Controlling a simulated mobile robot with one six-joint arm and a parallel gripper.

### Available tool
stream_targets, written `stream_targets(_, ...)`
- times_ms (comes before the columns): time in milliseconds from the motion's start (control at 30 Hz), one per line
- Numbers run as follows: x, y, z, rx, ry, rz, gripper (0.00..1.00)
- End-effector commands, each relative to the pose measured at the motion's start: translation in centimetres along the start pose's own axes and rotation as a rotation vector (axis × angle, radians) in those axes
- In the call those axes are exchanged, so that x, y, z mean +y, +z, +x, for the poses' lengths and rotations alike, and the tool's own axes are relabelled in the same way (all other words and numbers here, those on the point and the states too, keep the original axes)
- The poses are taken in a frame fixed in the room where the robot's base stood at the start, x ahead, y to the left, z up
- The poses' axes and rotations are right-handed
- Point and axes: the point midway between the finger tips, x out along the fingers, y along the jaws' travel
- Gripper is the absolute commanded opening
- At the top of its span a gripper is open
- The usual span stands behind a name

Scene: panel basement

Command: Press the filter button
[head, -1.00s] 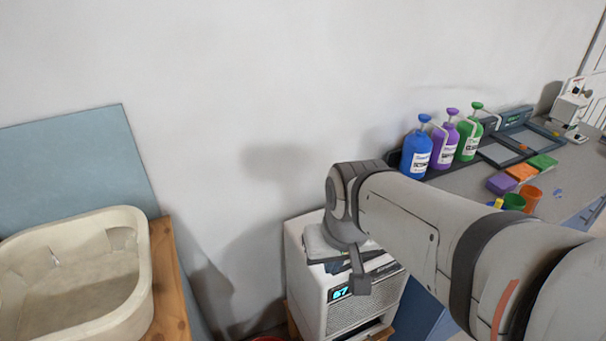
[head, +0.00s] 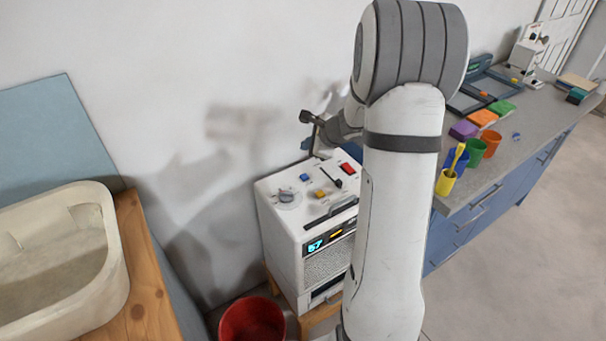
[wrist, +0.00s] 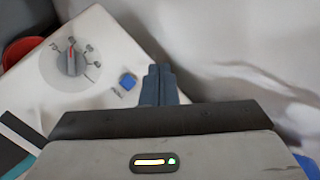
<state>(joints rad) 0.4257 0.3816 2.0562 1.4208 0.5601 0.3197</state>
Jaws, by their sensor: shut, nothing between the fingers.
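A white box-shaped machine (head: 277,232) stands by the wall in the head view, with a lit front display (head: 316,246). Its top carries a dial (head: 287,197), a blue button (head: 304,177), a yellow button (head: 320,194), a dark lever (head: 337,183) and a red control (head: 348,168). I cannot read which one is the filter button. In the wrist view the dial (wrist: 72,60) and the blue button (wrist: 127,82) show; the button's label is too small to read. My gripper (wrist: 158,72) is shut and empty, just right of the blue button there, apparently above the machine's rear edge.
A pale basin (head: 105,225) on a wooden top (head: 135,300) is at left. A grey counter (head: 505,150) with cups and coloured blocks is at right. The wall is close behind the machine.

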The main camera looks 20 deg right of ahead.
Motion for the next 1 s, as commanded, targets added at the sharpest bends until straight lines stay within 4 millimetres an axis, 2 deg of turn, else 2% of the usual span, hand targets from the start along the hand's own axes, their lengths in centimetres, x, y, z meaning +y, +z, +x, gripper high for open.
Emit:
stream_targets(467,0.3,-0.3,0.4,-0.001,0.000,-0.001,0.00)
stream_targets(667,1.4,-1.4,1.8,0.000,0.000,-0.001,0.00)
stream_targets(1000,3.9,-4.0,5.3,0.000,-0.001,-0.001,0.00)
